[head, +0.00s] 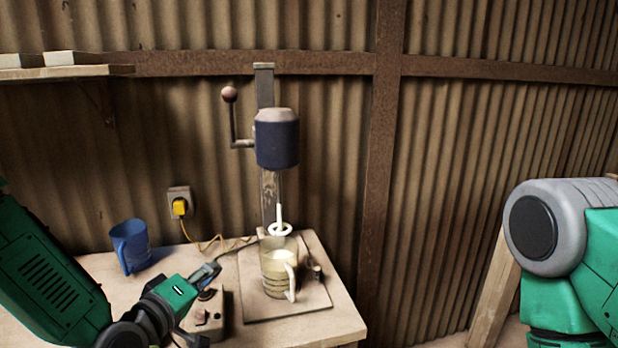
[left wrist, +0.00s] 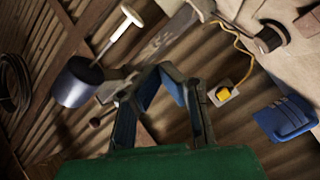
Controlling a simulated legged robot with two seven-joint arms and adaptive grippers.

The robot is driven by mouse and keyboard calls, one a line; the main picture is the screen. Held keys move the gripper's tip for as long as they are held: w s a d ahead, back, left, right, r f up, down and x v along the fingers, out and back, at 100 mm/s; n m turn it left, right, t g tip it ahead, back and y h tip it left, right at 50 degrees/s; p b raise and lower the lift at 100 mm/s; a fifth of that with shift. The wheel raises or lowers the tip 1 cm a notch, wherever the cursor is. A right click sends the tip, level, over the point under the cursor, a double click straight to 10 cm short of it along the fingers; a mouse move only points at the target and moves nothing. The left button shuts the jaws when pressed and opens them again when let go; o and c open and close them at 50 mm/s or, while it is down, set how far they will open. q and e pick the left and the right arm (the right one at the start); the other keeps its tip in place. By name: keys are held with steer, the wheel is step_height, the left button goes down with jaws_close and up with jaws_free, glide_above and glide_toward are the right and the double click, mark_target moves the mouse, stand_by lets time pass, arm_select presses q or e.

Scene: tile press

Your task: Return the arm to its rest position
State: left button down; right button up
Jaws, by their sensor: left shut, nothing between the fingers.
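My left arm comes in from the left in the head view. Its gripper (head: 212,270) is shut and empty, over the worktable near a small control box (head: 208,318). In the left wrist view the gripper's fingers (left wrist: 165,72) meet at their tips with nothing between them. My right arm (head: 565,235) shows at the right edge of the head view, but its gripper is out of the picture.
A dark blue press head (head: 277,140) with a crank hangs above a clear jug (head: 275,265) on a base board. A blue mug (head: 130,245) stands at the left. A yellow plug (head: 180,207) is in the wall socket. A shelf (head: 100,71) is upper left.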

arm_select(q)
steer(key=s+f+m+g+y+b, duration=0.15)
steer(key=s+f+g, duration=0.25)
steer(key=s+f, duration=0.55)
steer(key=s+f+m+g+y, duration=0.1)
steer(key=s+f+m+g, duration=0.4)
steer(key=f, duration=0.8)
steer(key=s+a+f+m+g+y, duration=0.1)
steer(key=s+a+f+g, duration=0.2)
steer(key=s, duration=0.7)
steer(key=s+a+f+m+g+y+b, duration=0.1)
steer(key=s+a+f, duration=0.4)
steer(key=s, duration=0.6)
steer(key=shift+s+f+g+y+b, duration=0.15)
steer(key=shift+f+g+y+b, duration=0.15)
steer(key=shift+f+g+y, duration=0.6)
arm_select(e)
steer(key=f, duration=0.3)
steer(key=shift+d+f, duration=0.35)
arm_select(q)
steer(key=shift+d+r, duration=0.1)
steer(key=shift+r, duration=0.15)
arm_select(e)
steer(key=shift+d, duration=0.15)
arm_select(q)
steer(key=shift+a+f+h, duration=0.1)
steer(key=shift+a+h, duration=0.15)
arm_select(e)
steer(key=shift+a, duration=0.25)
